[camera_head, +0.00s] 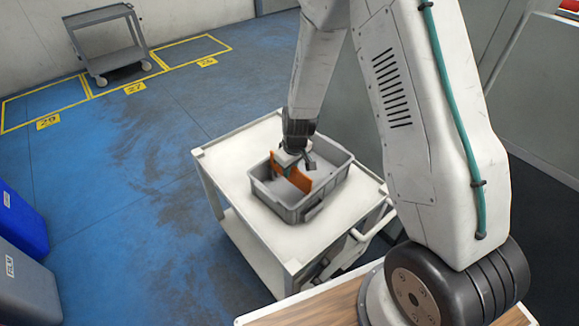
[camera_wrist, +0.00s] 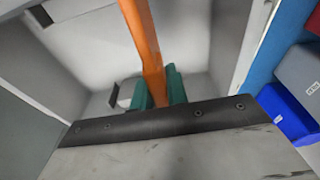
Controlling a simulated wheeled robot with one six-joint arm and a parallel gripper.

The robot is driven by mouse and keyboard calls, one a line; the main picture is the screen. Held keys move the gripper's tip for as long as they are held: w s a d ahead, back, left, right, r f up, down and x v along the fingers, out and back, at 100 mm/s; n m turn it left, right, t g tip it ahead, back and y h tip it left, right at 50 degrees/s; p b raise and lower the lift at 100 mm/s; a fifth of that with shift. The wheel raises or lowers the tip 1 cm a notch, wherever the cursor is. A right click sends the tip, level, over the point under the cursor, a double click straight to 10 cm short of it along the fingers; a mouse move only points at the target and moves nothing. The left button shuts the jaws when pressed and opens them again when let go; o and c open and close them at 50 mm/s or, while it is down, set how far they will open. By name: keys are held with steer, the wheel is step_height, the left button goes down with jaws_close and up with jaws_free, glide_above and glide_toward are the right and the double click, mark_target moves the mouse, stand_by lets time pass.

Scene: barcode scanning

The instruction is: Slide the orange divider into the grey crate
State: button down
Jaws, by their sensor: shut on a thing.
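The grey crate (camera_head: 284,211) stands on top of a white cart. The orange divider (camera_head: 297,180) is upright inside the crate's outline in the head view, below my gripper (camera_head: 291,161). In the wrist view the orange divider (camera_wrist: 143,40) runs down from the top edge to between the two green fingertips of my gripper (camera_wrist: 160,88), which are shut on it. The crate's light grey interior (camera_wrist: 90,55) surrounds it there. I cannot tell whether the divider's lower edge touches the crate floor.
The white cart (camera_head: 225,155) has bare top around the crate. Blue and grey bins (camera_head: 20,225) stand at the left edge. A grey trolley (camera_head: 108,45) stands at the back left. The blue floor between is clear.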

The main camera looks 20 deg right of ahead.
mark_target(290, 181)
steer(key=shift+f, duration=2.45)
steer(key=c, duration=1.3)
jaws_free()
step_height(290, 181, up, 11)
